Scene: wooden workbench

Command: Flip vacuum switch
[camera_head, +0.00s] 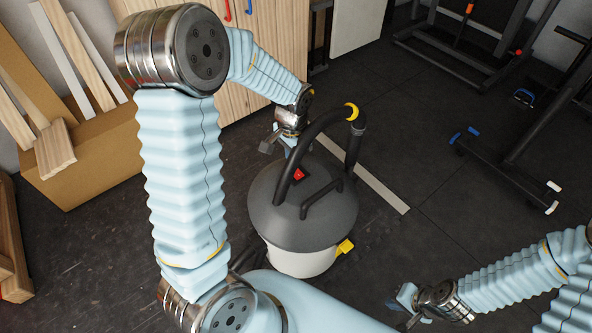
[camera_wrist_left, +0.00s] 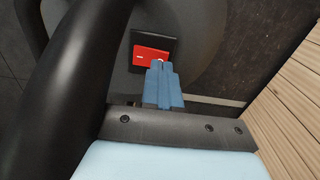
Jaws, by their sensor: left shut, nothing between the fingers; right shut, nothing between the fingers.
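The vacuum (camera_head: 330,225) stands on the floor, with a dark grey lid and a white lower body. Its red switch (camera_head: 298,174) sits on the lid beside the black hose. In the left wrist view the red rocker switch (camera_wrist_left: 147,57) lies in a black frame and shows a white mark at its left end. My left gripper (camera_wrist_left: 161,66) is shut and empty, its blue fingertips overlapping the switch's right end; I cannot tell whether they touch. My right gripper (camera_head: 398,300) is shut and empty, low at the right, apart from the vacuum.
The curved black hose (camera_head: 325,120) rises over the lid close to my left gripper. A black handle (camera_head: 322,200) crosses the lid. A wooden cabinet (camera_head: 262,45) stands behind; a cardboard box with boards (camera_head: 95,165) is at left.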

